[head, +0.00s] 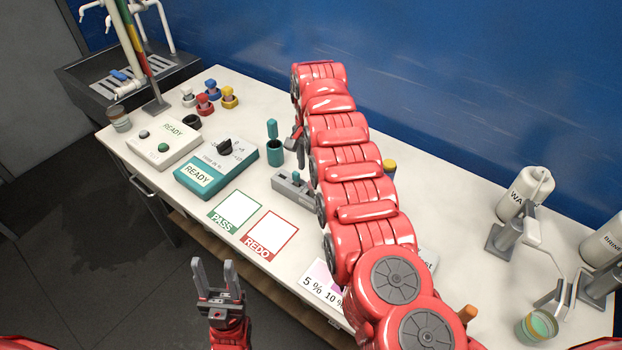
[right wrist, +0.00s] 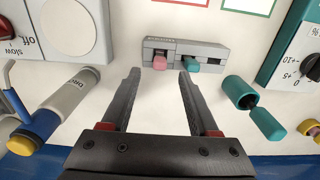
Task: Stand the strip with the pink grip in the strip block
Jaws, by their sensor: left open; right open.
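The strip block (right wrist: 205,52) is a grey block on the white table, ahead of my right gripper in the right wrist view. The pink grip (right wrist: 160,61) shows upright at the block's left part, and a teal grip (right wrist: 190,66) is beside it. A dark slot shows to their right. In the head view the block (head: 291,189) is partly hidden by my right arm. My left gripper (head: 217,270) is open and empty before the table's front edge.
A teal cup (head: 275,153) with a teal-handled tool stands near the block. A teal READY device (head: 215,165) and PASS (head: 235,211) and REDO (head: 269,237) cards lie left.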

